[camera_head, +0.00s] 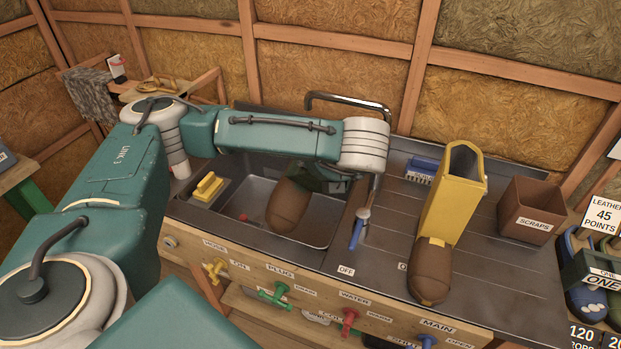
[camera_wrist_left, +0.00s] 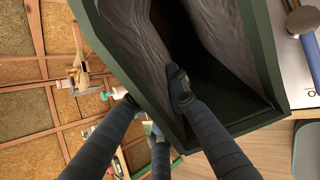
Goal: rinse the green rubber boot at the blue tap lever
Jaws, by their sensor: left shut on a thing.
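The green rubber boot (camera_head: 288,206) is in the sink basin, its brown, muddy-looking toe toward the front. Its green shaft is mostly hidden under my left arm in the head view. In the left wrist view the open top of the boot (camera_wrist_left: 262,55) shows dark inside. My left gripper (camera_wrist_left: 152,100) is shut on its rim, with one finger inside and the others outside. The blue tap lever (camera_head: 356,234) lies right of the basin, pointing forward near the OFF label. It also shows in the left wrist view (camera_wrist_left: 312,56). My right gripper is not in view.
A yellow boot (camera_head: 455,195) with a brown toe stands on the drainboard. A yellow brush (camera_head: 208,187) sits at the basin's left rim. Coloured valves line the front panel.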

